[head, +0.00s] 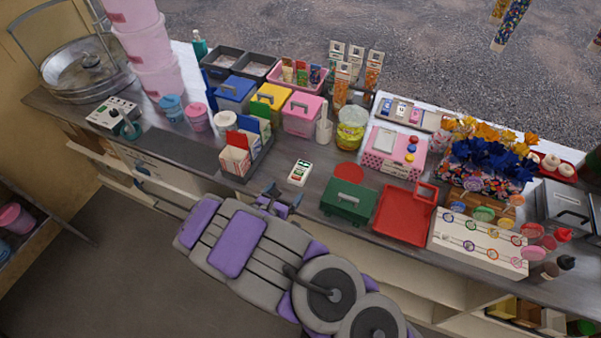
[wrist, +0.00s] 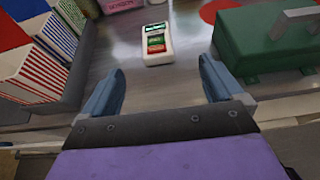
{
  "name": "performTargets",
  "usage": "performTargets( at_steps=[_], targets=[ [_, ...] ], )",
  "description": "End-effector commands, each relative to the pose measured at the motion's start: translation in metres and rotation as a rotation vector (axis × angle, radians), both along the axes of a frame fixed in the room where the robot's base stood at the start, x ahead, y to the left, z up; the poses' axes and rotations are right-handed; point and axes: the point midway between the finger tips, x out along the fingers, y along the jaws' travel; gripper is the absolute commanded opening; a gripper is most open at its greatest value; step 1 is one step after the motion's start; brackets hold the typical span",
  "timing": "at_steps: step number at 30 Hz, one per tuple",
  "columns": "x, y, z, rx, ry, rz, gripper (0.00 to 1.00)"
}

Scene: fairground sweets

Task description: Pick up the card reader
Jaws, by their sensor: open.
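A small white device with green and red panels, which looks like the card reader (head: 300,172), lies flat on the grey counter (head: 200,150). In the wrist view the card reader (wrist: 156,44) is ahead of my gripper, roughly between the lines of its two fingers. My gripper (head: 280,197) is at the counter's front edge, nearer to me than the card reader and a little left of it in the head view. In the wrist view my gripper (wrist: 162,68) has its blue-grey fingers wide apart, with nothing between them and no contact with the card reader.
A green box with a handle (head: 348,201) and a red tray (head: 404,214) stand to the right. A holder of striped paper bags (head: 236,160) stands to the left. Colored lidded boxes (head: 302,114) stand behind. Counter around the card reader is bare.

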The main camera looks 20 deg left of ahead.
Motion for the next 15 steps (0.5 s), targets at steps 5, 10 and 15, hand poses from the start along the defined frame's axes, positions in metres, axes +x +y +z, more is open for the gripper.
performTargets(
  at_steps=[5, 10, 15],
  targets=[
    [0.025, 0.005, -0.019, -0.008, 0.007, -0.001, 0.94],
    [0.057, 0.004, -0.031, -0.01, 0.002, -0.002, 0.94],
    [0.086, -0.001, -0.041, -0.006, 0.001, -0.002, 0.94]
  ],
)
